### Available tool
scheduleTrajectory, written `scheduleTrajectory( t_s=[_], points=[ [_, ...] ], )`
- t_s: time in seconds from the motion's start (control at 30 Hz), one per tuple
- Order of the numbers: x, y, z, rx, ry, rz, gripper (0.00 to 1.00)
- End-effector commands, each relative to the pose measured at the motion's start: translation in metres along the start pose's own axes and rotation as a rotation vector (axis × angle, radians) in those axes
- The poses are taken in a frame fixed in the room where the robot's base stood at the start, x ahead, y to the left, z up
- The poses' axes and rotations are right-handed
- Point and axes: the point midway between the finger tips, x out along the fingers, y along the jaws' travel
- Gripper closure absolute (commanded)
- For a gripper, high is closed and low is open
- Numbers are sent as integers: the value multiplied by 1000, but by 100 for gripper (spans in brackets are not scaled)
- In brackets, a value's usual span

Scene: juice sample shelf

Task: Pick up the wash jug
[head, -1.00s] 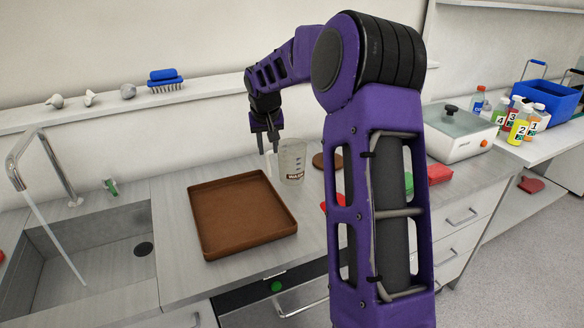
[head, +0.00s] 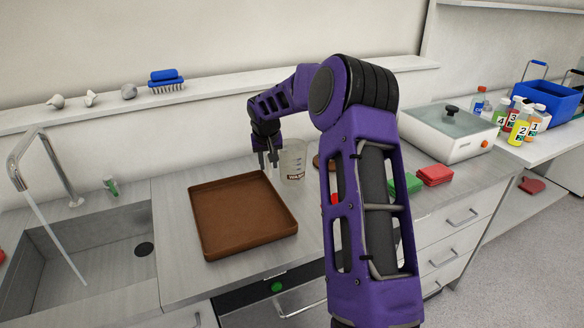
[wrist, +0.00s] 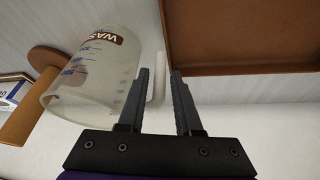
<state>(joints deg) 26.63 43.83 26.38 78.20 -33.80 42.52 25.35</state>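The wash jug (head: 292,160) is a clear beaker-like jug with a brown label, upright on the counter just right of the brown tray. In the wrist view the wash jug (wrist: 95,75) shows blue graduation marks and its label, left of the fingers. Its pale handle (wrist: 158,88) appears in the gap between the fingers; I cannot tell whether it is fully between them in depth. My gripper (head: 268,160) points down on the jug's left side in the head view. In the wrist view my gripper (wrist: 160,72) is open, its two fingers apart.
The empty brown tray (head: 243,254) lies left of the jug, close to my fingers. Green (head: 408,184) and red (head: 435,175) items and a white lidded box (head: 450,148) are to the right. The sink (head: 95,255) is at left.

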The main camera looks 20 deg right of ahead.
Motion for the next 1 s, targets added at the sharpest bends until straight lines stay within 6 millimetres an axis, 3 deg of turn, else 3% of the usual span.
scheduleTrajectory(
  t_s=[0.03, 0.23, 1.0],
  points=[
    [0, 0, 0, 0, 0, 0, 67],
    [0, 0, 0, 0, -1, 0, 100],
    [0, 0, 0, 0, -1, 0, 100]
  ],
)
